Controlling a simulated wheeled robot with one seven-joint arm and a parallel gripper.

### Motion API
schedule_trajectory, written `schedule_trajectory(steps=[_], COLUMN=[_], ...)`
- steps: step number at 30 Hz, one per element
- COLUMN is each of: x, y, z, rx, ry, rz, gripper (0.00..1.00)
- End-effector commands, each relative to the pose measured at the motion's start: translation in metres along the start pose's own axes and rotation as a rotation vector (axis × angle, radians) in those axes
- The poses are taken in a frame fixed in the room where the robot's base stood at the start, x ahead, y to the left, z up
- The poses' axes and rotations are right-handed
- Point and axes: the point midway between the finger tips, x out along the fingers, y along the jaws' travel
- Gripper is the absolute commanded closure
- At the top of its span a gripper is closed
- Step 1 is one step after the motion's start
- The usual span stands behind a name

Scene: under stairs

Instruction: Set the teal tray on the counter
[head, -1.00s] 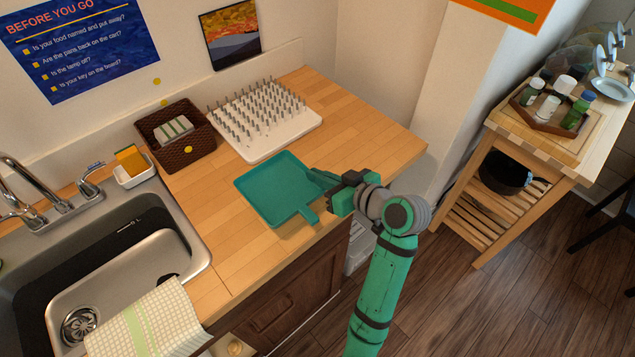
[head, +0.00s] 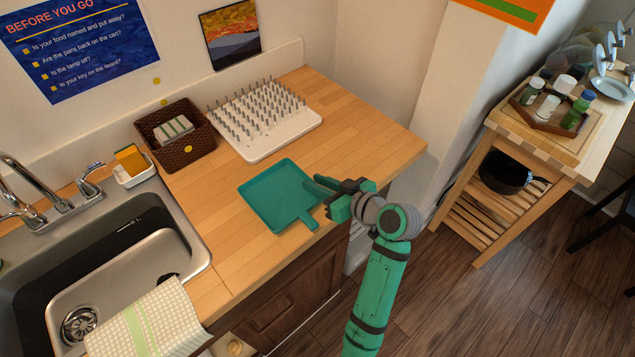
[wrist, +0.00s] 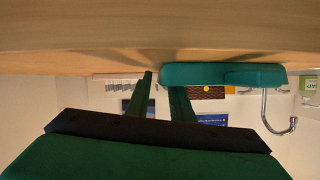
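The teal tray (head: 275,195) is a shallow square pan with a short handle that points toward the counter's front edge. It lies flat on the wooden counter (head: 372,140), near the front edge. My gripper (head: 322,193) is at the tray's right side, low over the counter, with its fingers spread apart. In the wrist view, which looks upside down, my gripper (wrist: 162,82) has a clear gap between the fingers and nothing in it. The tray (wrist: 220,75) shows just past one finger; whether they touch I cannot tell.
A white pegged drying rack (head: 262,125) and a brown basket (head: 172,138) stand behind the tray. The sink (head: 125,265) is at left, with a checked towel (head: 150,320) over its front. The counter's right end is clear. A wooden cart (head: 530,150) stands at right.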

Motion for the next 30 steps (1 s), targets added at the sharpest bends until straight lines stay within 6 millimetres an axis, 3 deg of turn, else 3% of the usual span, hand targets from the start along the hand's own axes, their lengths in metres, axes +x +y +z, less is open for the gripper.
schedule_trajectory(steps=[7, 10, 24, 30], x=[-0.002, -0.012, -0.099, -0.118], y=[0.000, 0.000, 0.001, 0.000], z=[-0.004, -0.003, -0.003, -0.003], rx=[-0.002, -0.001, 0.000, -0.001], ry=[0.001, 0.001, 0.002, 0.000], rz=[0.001, 0.003, 0.004, 0.002], gripper=[0.79, 0.79, 0.79, 0.79])
